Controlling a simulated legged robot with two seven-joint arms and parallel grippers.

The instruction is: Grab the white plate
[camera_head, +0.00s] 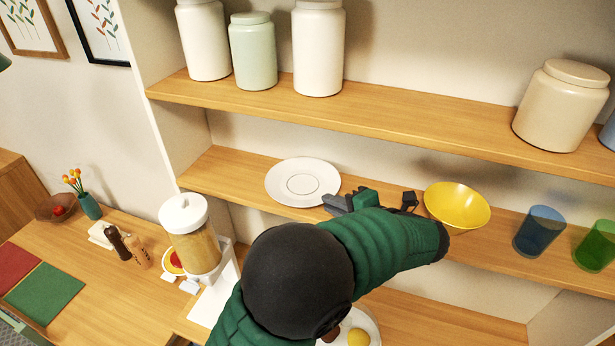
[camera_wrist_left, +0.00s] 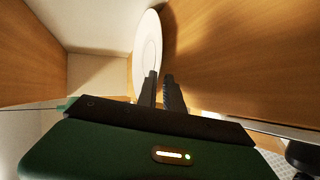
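The white plate (camera_head: 302,181) lies flat on the middle wooden shelf, left of the yellow bowl. My left gripper (camera_head: 336,204) is at the plate's right front edge in the head view. In the left wrist view the plate (camera_wrist_left: 147,38) shows nearly edge-on, just beyond the fingertips. The two dark fingers of my left gripper (camera_wrist_left: 161,76) stand apart with a narrow gap, and the left finger overlaps the plate's lower edge in the picture. I cannot tell whether the finger touches it. My right gripper is not in view.
The yellow bowl (camera_head: 457,205) stands close to my left wrist, with blue (camera_head: 539,231) and green (camera_head: 597,246) cups farther right. The upper shelf (camera_head: 400,112) with jars hangs above the plate. A dispenser (camera_head: 190,236) stands on the counter at lower left.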

